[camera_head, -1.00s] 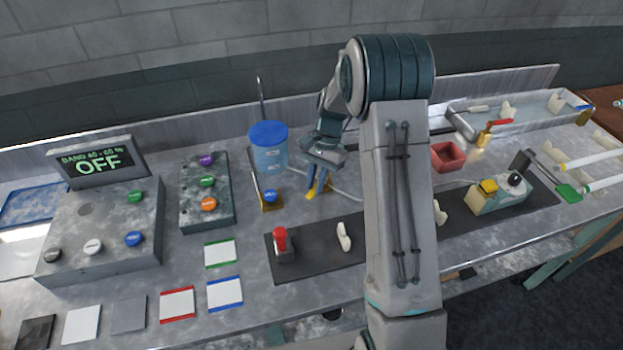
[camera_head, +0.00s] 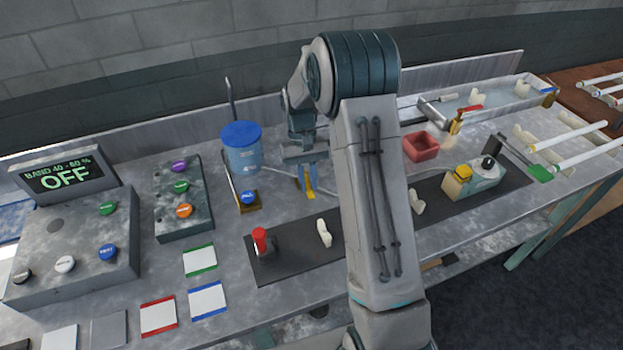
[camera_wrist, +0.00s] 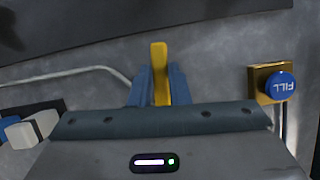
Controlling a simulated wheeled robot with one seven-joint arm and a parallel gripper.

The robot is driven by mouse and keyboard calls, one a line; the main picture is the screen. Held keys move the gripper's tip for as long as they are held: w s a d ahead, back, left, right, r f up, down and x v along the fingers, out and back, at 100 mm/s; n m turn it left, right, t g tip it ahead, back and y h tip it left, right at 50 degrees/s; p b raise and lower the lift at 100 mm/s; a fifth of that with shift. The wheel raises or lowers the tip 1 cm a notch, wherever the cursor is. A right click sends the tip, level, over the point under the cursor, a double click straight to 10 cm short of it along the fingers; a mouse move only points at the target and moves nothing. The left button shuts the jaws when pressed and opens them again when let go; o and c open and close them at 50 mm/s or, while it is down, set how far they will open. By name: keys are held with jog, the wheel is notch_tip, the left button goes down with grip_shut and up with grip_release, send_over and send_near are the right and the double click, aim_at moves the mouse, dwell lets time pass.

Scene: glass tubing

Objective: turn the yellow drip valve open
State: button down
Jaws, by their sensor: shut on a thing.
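The yellow drip valve (camera_wrist: 159,60) shows in the wrist view as a yellow lever between my two blue fingers. In the head view its yellow end (camera_head: 310,194) sticks out below my fingertips. My gripper (camera_head: 305,178) is shut on the lever, close above the bench, and it fills the lower part of the wrist view. The valve's body and pivot are hidden behind my fingers. A tube (camera_head: 285,175) runs along the bench from the blue-lidded container (camera_head: 243,155) toward my gripper.
A blue FILL knob (camera_head: 248,198) on a brass plate stands just left of my gripper. A box with purple, green and orange knobs (camera_head: 182,210) is farther left. A dark mat (camera_head: 285,262) with a red-topped piece (camera_head: 261,241) lies in front. A red bin (camera_head: 421,146) is on the right.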

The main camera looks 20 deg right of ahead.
jog(key=shift+d+r, duration=0.1)
dwell(0.5)
jog(key=c, duration=1.4)
grip_release()
jog(key=shift+o, duration=0.2)
jog(key=shift+w, duration=0.1)
jog(key=b+v, duration=0.1)
jog(key=v, duration=1.2)
jog(key=shift+r, duration=0.35)
